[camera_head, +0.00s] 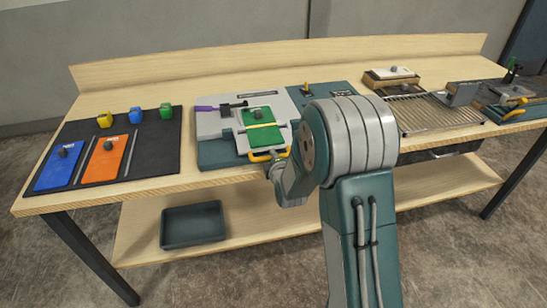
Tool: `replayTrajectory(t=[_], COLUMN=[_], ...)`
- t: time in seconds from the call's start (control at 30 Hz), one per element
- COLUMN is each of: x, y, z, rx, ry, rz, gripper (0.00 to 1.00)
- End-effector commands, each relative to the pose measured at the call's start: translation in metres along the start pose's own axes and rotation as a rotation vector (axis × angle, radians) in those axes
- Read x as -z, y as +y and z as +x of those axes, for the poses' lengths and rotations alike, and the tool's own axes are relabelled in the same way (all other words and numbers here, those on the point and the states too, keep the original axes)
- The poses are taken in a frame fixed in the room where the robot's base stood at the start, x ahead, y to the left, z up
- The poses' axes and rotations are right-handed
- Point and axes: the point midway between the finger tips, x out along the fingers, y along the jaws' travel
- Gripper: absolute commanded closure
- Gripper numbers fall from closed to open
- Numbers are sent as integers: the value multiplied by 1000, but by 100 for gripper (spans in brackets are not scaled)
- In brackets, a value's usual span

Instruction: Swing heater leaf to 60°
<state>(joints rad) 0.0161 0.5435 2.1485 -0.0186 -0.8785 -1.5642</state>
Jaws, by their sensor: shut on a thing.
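A light grey and teal console unit (215,125) stands at the middle of the bench. A flat plate, which seems to be the heater leaf, carries a green board (257,114) with a yellow strip across it and lies nearly flat. A yellow handle (258,157) sticks out at its front edge. My gripper (277,164) is at the right part of this handle and appears shut on it. The fingers are small and partly hidden by my wrist, so the exact grip cannot be made out. The leaf's hinge is not clear to see.
A black mat (160,155) at left holds a blue plate (62,165), an orange plate (107,158) and small coloured blocks. A wire rack (435,112) and a vise-like fixture (470,92) are at right. A dark bin (192,222) sits on the lower shelf.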

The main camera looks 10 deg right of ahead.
Motion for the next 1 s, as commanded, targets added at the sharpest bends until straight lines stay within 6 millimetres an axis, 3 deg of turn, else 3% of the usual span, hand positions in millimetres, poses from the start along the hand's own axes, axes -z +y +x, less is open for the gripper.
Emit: replayTrajectory(t=[0.47,1.0], x=[3,0], y=[22,75], z=[-3,-2], rx=[83,451], ry=[6,-4], rz=[-4,-3], gripper=[100,100])
